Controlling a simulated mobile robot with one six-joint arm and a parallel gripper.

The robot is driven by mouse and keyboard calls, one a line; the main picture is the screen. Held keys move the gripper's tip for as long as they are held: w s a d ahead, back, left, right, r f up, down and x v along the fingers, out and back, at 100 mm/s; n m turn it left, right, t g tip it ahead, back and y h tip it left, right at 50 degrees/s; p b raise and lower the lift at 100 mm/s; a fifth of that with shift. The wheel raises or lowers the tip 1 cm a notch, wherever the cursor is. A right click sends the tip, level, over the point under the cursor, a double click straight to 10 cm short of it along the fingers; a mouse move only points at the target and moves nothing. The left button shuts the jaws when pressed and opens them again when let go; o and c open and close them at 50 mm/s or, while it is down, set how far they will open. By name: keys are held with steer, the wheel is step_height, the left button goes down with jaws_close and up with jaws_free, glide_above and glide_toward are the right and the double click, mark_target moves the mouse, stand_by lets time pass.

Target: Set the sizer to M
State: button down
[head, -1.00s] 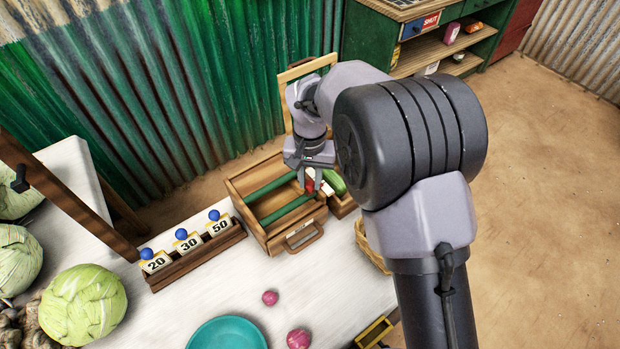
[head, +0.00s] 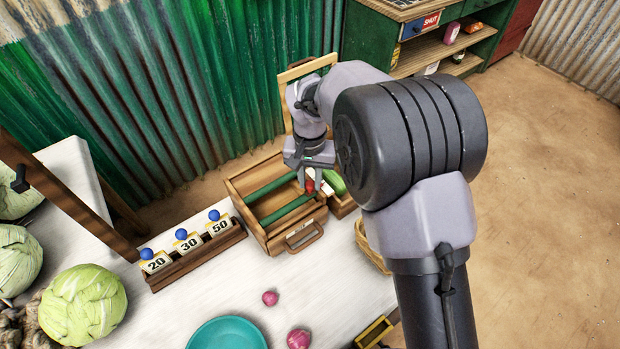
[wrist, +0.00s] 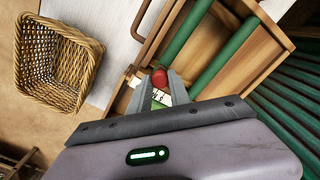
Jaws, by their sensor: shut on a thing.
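The sizer (head: 240,196) is a wooden box with green rollers across it, on the far edge of the white table. Its rollers also show in the wrist view (wrist: 211,72). My gripper (head: 312,184) is at the box's right side, shut on a red knob (wrist: 159,77), which sits between the fingertips in the wrist view. The knob also shows in the head view (head: 310,187). White marked plates (wrist: 162,97) lie just below it, partly hidden by the fingers. I cannot read the letters or tell which mark the knob is at.
Number cards 20, 30 and 50 stand in a wooden rack (head: 200,259) left of the box. A teal plate (head: 228,334) and pink-red vegetables (head: 299,339) are in front. A wicker basket (wrist: 88,45) stands close by. Cabbages (head: 84,304) lie at left.

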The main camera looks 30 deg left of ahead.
stand_by(0.3)
steer(key=shift+w+a+p, duration=0.4)
steer(key=shift+a+p, duration=0.3)
steer(key=shift+a, duration=0.05)
steer(key=c, duration=1.2)
jaws_free()
steer(key=shift+r, duration=0.1)
step_height(320, 180, up, 17)
steer(key=p, duration=0.6)
steer(key=shift+s, duration=0.1)
